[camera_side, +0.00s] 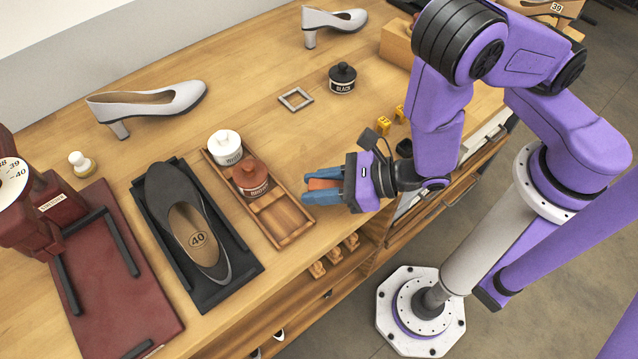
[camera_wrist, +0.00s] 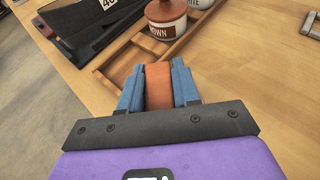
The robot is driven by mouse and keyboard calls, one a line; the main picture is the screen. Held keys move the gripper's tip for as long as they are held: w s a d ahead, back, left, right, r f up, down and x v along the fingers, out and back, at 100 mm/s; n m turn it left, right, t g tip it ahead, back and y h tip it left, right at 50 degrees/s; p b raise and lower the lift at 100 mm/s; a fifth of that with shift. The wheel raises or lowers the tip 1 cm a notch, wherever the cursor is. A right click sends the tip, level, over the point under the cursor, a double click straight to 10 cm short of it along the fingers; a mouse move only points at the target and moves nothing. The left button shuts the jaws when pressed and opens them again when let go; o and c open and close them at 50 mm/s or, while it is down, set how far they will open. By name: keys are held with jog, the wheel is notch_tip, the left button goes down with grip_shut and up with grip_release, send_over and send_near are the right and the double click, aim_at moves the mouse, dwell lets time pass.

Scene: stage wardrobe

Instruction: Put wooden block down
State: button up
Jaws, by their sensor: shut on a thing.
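My gripper (camera_side: 316,191) has blue fingers and is shut on an orange-brown wooden block (camera_side: 322,184). In the wrist view the block (camera_wrist: 158,86) sits between the two blue fingers of my gripper (camera_wrist: 158,82). The fingers point left in the side view, at the right side of a wooden tray (camera_side: 290,226). In the wrist view the tray (camera_wrist: 124,42) lies just beyond the fingertips. I cannot tell whether the block touches the table or hangs above it.
The tray holds a white pot (camera_side: 226,146) and a brown pot (camera_side: 251,178); its front compartments look empty. A dark shoe (camera_side: 185,222) lies on a black stand left of it. A black pot (camera_side: 342,78) and a metal square frame (camera_side: 296,98) stand behind. Table between is clear.

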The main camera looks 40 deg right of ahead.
aim_at(335, 185)
jog(key=shift+f, duration=0.6)
jog(key=o, duration=1)
jog(key=shift+o, duration=0.2)
jog(key=shift+s+a, duration=0.1)
jog(key=shift+s+a, duration=0.1)
jog(key=shift+r, duration=0.15)
jog(key=shift+a+r, duration=0.1)
jog(key=shift+r, duration=0.5)
jog(key=shift+w+d+v, duration=0.1)
jog(key=shift+d+v, duration=0.05)
jog(key=shift+v, duration=1.75)
jog(key=shift+w+d+v, duration=0.1)
jog(key=shift+d+v, duration=0.05)
jog(key=shift+v, duration=1.7)
